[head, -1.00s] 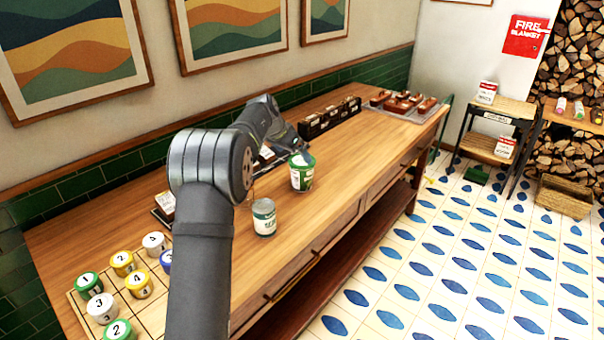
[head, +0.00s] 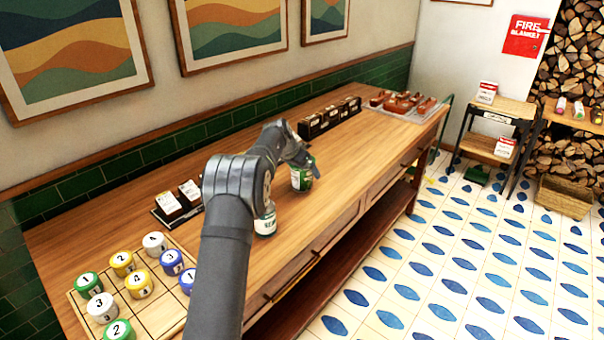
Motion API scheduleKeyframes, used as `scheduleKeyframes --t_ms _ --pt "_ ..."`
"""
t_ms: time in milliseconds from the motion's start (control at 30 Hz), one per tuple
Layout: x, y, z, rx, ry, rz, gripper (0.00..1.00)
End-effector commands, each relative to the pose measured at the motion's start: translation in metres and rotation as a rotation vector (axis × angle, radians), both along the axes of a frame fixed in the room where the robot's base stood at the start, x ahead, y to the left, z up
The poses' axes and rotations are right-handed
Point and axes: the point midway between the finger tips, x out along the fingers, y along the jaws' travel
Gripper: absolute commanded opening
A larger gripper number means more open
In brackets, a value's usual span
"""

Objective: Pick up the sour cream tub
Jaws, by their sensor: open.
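A green and white tub (head: 300,183), which looks like the sour cream tub though its label is too small to read, stands upright on the wooden counter (head: 345,150). My gripper (head: 308,166) is open and over the tub's top, pointing down, and hides the tub's lid and part of its right side. I cannot tell whether the fingers touch it. A white and green can (head: 266,222) stands nearer on the counter, partly hidden behind my arm.
A board with numbered pots (head: 140,285) lies at the near left. Small labelled boxes (head: 178,203) stand behind my arm. A dark divided rack (head: 330,117) and a tray of brown items (head: 403,104) are farther back. The counter's front edge is close to the tub's right.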

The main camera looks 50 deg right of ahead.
Motion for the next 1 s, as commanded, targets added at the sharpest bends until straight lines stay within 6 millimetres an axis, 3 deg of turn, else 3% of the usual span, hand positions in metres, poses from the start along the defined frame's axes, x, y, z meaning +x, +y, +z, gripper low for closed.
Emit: scheduleKeyframes --t_ms 133,400,767,1000 --pt "0.0 0.0 0.0 0.0 0.0 0.0 0.96" --pt "0.0 0.0 0.002 -0.002 -0.001 0.0 0.47" --pt "0.0 -0.001 0.009 -0.004 -0.002 0.0 0.47" --pt "0.001 -0.001 0.042 -0.005 -0.004 0.0 0.47"
